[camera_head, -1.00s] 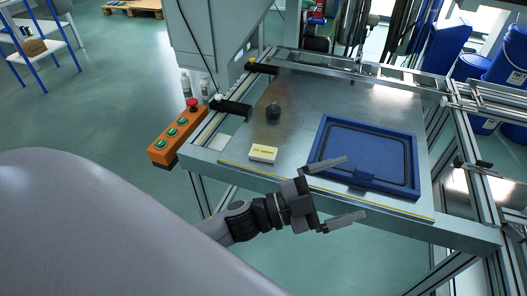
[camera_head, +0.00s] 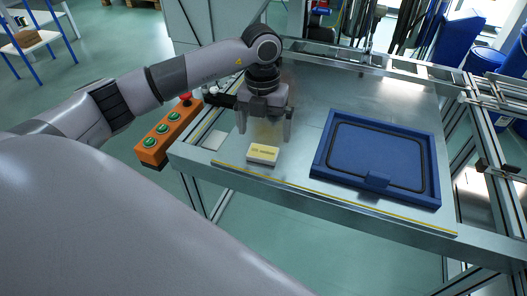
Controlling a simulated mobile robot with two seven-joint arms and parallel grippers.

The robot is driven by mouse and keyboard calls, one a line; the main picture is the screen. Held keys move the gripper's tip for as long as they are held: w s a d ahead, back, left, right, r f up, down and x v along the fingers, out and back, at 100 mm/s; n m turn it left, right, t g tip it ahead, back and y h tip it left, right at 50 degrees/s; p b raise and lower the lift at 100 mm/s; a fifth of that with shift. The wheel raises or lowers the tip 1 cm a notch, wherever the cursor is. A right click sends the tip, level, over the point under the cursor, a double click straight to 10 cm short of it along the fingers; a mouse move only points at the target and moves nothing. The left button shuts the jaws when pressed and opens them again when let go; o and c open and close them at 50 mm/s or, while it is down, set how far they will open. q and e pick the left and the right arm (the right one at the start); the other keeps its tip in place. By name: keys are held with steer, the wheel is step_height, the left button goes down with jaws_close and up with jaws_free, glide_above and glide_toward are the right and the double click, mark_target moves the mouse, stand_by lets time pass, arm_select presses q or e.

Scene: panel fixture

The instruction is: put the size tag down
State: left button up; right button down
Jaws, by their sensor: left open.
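The size tag (camera_head: 262,154), a small pale block with a yellow top and dark lettering, lies flat on the metal table near its front edge, left of the blue tray. My left gripper (camera_head: 265,132) points down just above and behind the tag. Its two fingers are spread, with nothing seen between them. The tag rests on the table and looks apart from the fingers. My right gripper is not in the view.
A blue tray (camera_head: 323,164) with a raised rim lies on the right of the table (camera_head: 215,158). An orange button box (camera_head: 166,134) with green buttons and a red knob is at the table's left edge. Bare table lies between tag and tray.

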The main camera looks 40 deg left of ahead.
mark_target(263, 152)
arm_select(q)
steer(key=shift+w+a, duration=0.1)
steer(key=shift+a, duration=0.4)
steer(key=shift+f, duration=0.35)
steer(key=f, duration=0.6)
steer(key=shift+d+b, duration=0.35)
steer(key=shift+b, duration=0.05)
steer(key=c, duration=1.1)
steer(key=shift+o, duration=0.2)
steer(key=shift+r, duration=0.15)
